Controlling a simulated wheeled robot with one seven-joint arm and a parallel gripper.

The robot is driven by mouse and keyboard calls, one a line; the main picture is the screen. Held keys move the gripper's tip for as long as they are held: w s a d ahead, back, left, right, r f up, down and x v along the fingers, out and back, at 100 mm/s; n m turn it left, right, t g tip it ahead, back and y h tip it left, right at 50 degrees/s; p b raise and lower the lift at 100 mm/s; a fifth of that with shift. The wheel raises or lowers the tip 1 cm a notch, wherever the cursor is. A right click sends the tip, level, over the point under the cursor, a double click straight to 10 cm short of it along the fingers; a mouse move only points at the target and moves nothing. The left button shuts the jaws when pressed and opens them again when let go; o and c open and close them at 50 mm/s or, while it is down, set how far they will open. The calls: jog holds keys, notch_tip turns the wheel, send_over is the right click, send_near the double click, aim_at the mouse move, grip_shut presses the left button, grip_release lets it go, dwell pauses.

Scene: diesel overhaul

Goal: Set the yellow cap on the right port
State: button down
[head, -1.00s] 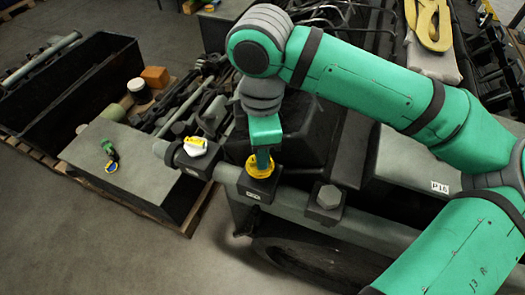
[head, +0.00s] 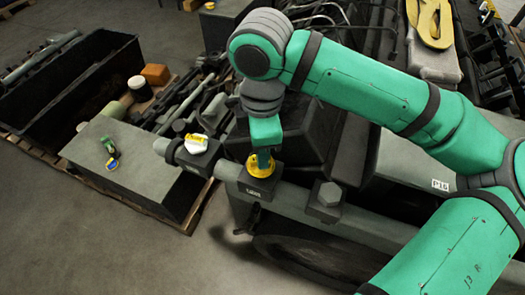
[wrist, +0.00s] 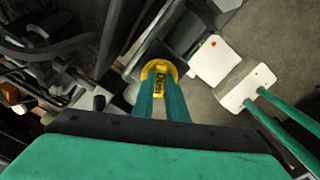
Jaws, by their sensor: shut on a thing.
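The yellow cap (head: 260,168) is held at the lower end of my gripper (head: 263,157). It is at the top of the middle black block (head: 258,187) of three on the grey pipe. Whether it is fully seated I cannot tell. In the wrist view the yellow cap (wrist: 162,70) lies between the two teal fingertips (wrist: 163,88), over a dark square block (wrist: 168,53). The gripper is shut on it. The left block carries a white cap with yellow (head: 196,144). The right block carries a grey hexagonal plug (head: 328,195).
A large black housing (head: 305,125) is close behind the ports. The floor at lower left is clear.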

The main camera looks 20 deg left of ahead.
jog(key=shift+s+a, duration=0.1)
jog(key=c, duration=1.7)
grip_release()
notch_tip(320, 180, up, 11)
jog(key=shift+f, duration=0.1)
